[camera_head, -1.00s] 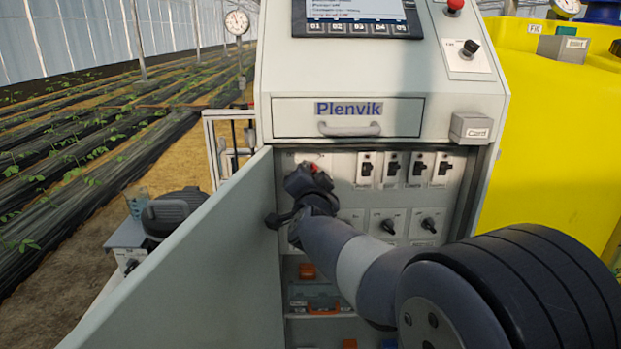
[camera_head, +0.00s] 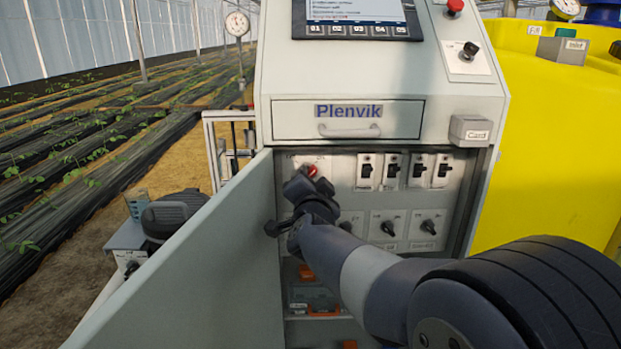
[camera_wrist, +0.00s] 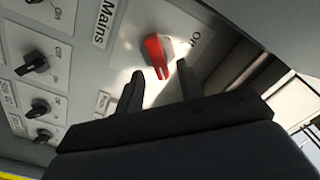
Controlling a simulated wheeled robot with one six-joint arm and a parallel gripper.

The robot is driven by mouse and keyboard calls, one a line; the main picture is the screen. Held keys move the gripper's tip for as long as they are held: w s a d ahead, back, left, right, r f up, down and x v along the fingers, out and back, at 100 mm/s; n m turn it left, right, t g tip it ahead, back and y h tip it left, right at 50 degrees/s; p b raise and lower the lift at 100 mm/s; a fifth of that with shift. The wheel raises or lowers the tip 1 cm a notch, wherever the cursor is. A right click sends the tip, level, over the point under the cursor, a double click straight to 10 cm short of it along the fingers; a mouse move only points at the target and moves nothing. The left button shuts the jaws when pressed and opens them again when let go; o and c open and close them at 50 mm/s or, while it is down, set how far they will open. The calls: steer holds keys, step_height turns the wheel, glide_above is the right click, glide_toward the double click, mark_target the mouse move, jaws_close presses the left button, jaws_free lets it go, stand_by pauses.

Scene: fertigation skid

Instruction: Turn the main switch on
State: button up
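The main switch is a red rotary handle (camera_wrist: 157,56) on a pale panel marked "Mains" in the wrist view. It also shows in the head view as a small red spot (camera_head: 312,170) at the upper left inside the open cabinet. In the wrist view an "O…" mark, partly cut short, is near the switch, and its handle is tilted in the picture. My gripper (camera_wrist: 160,88) is open, with its two fingers apart below the switch and nothing between them. It stands just off the switch, apparently not touching. In the head view my gripper (camera_head: 308,188) partly covers the panel.
Several black toggle switches (camera_head: 392,170) and rotary knobs (camera_head: 428,226) are to the right on the same panel. The open cabinet door (camera_head: 215,260) stands close left of my arm. A drawer (camera_head: 347,118) marked "Plenvik" is above. A yellow tank (camera_head: 560,130) stands at right.

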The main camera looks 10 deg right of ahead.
steer(key=s+a+p, duration=0.1)
steer(key=s+a, duration=0.1)
steer(key=s, duration=0.7)
steer(key=shift+p, duration=0.3)
steer(key=shift+d, duration=0.1)
steer(key=w, duration=0.3)
steer(key=w+d+b, duration=0.1)
steer(key=w, duration=0.3)
steer(key=w+d+b, duration=0.1)
steer(key=w, duration=0.2)
steer(key=shift+w, duration=0.3)
steer(key=shift+s, duration=0.1)
